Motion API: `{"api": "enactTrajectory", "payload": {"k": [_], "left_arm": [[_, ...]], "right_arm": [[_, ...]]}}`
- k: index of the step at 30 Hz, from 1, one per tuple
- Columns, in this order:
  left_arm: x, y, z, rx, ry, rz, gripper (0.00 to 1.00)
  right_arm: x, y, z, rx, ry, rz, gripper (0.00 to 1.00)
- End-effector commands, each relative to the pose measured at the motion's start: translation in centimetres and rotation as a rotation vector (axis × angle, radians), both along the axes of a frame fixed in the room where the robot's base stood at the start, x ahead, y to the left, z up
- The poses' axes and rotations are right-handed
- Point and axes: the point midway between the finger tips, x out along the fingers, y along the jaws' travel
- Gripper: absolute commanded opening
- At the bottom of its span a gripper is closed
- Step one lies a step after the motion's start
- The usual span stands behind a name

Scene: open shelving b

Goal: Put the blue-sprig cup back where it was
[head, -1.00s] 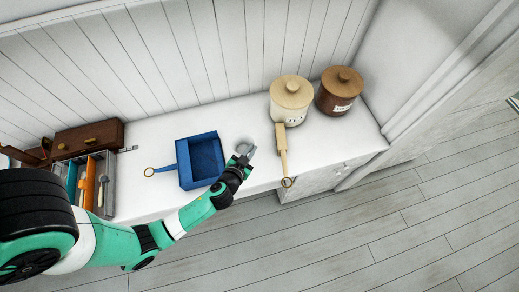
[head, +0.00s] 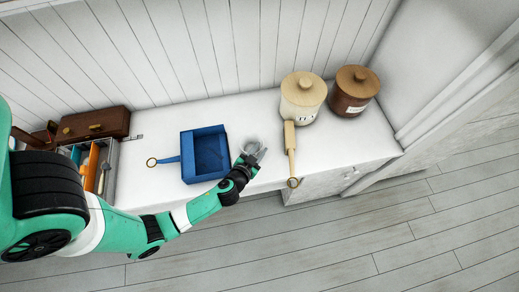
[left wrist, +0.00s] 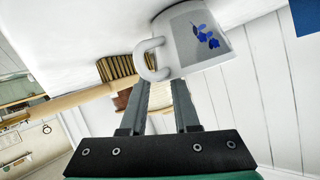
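The blue-sprig cup (left wrist: 199,38) is white with a blue sprig on a grey patch. In the left wrist view it is at the upper middle, its handle (left wrist: 148,60) on the left. In the head view the cup (head: 249,145) is on the white counter, right of the blue box. My left gripper (head: 254,158) is at the cup's front side. In the left wrist view its two fingers (left wrist: 162,88) stand apart with a gap between them. Their tips reach the cup's handle and are partly hidden there; contact is unclear. My right gripper is not in view.
A blue open box (head: 188,160) with a ring-ended handle is left of the cup. A grey caddy (head: 110,170) and brown case (head: 95,125) are at left. Clear counter lies behind the cup.

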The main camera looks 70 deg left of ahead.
Motion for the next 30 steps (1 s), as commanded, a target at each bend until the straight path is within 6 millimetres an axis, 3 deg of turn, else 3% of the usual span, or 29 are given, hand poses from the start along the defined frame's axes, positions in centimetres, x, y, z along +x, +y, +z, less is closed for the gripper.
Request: {"api": "enactTrajectory", "payload": {"k": [13, 26, 27, 30], "left_arm": [[-0.3, -0.3, 0.5, -0.001, 0.000, -0.002, 0.38], [-7.1, -5.9, 4.4, -0.001, 0.000, -0.009, 0.38], [-7.4, -6.2, 5.0, 0.000, 0.004, -0.008, 0.38], [-8.1, -6.8, 5.3, -0.001, 0.002, -0.005, 0.38]], "right_arm": [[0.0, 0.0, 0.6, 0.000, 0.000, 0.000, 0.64], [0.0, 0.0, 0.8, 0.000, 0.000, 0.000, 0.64], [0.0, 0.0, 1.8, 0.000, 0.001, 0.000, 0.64], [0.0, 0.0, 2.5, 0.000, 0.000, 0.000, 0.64]]}}
